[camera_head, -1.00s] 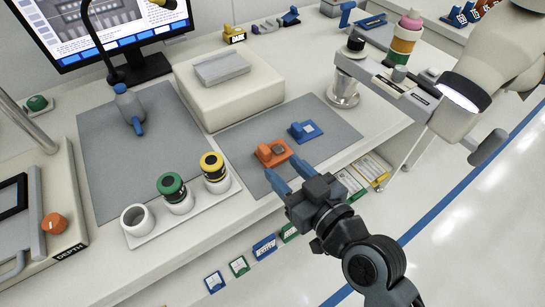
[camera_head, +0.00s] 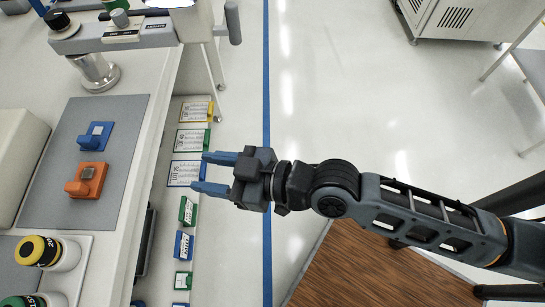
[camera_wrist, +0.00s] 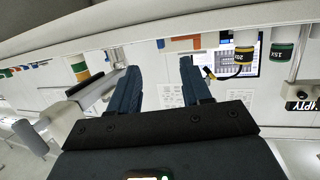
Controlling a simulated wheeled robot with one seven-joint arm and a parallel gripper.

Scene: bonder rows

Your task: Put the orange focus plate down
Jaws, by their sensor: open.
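The orange focus plate (camera_head: 88,180) lies on the grey mat (camera_head: 62,200) on the bench, with a small grey square part on its top. A blue plate of similar shape (camera_head: 96,135) lies just behind it on the same mat. My gripper (camera_head: 203,173) is open and empty. It is off the bench's right edge, to the right of the orange plate and apart from it, over the side with the cards. In the wrist view, the two dark blue fingers (camera_wrist: 158,88) stand apart with nothing held between them.
A yellow-topped jar (camera_head: 48,252) stands on a white tray at the lower left. A microscope-like stand with a metal foot (camera_head: 95,72) is at the back. Several cards (camera_head: 188,173) hang along the bench's side. Open floor (camera_head: 340,80) lies to the right.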

